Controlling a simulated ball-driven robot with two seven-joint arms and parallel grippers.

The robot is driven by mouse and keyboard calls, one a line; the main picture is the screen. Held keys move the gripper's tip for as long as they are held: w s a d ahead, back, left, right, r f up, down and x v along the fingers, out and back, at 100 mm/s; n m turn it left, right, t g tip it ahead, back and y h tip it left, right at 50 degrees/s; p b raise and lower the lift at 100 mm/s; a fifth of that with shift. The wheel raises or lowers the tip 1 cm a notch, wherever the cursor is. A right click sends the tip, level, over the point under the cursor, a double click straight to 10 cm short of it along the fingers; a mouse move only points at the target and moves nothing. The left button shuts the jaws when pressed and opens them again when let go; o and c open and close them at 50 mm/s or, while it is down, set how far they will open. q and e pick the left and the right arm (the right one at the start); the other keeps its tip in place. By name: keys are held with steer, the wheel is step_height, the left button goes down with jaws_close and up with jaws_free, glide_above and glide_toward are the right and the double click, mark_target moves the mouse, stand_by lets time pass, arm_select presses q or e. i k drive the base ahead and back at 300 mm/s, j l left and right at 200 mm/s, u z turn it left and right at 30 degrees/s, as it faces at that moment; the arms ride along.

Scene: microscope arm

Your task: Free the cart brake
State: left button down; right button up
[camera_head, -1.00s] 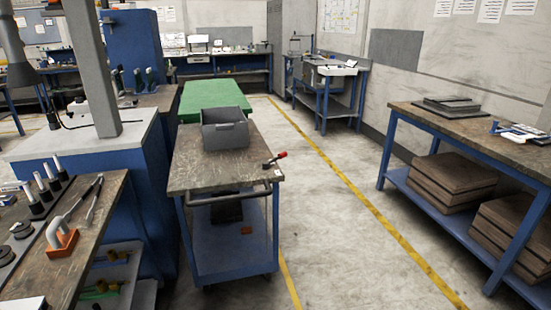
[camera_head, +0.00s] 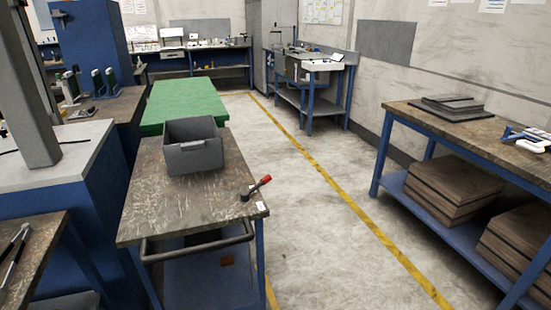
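The cart (camera_head: 190,210) stands ahead of me, left of centre, with a worn dark top, blue legs and a blue lower shelf. A bar handle (camera_head: 198,246) runs along its near end. A small lever with a red grip (camera_head: 263,181), which looks like the brake lever, sits at the near right corner of the top and tilts up to the right. A grey bin (camera_head: 193,150) rests on the cart's top. Neither of my grippers shows in this view.
A green-topped table (camera_head: 187,98) stands just beyond the cart. Blue cabinets and a bench (camera_head: 30,240) are close on the left. Open floor (camera_head: 325,240) with a yellow line lies right of the cart. A bench (camera_head: 465,130) with brown boxes below stands at right.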

mark_target(245, 195)
steer(key=i+j+z, duration=0.1)
steer(key=i, duration=0.3)
steer(key=i+j+z, duration=0.15)
steer(key=i, duration=0.25)
steer(key=i+j+z, duration=0.1)
steer(key=i+j, duration=0.15)
steer(key=i, duration=0.15)
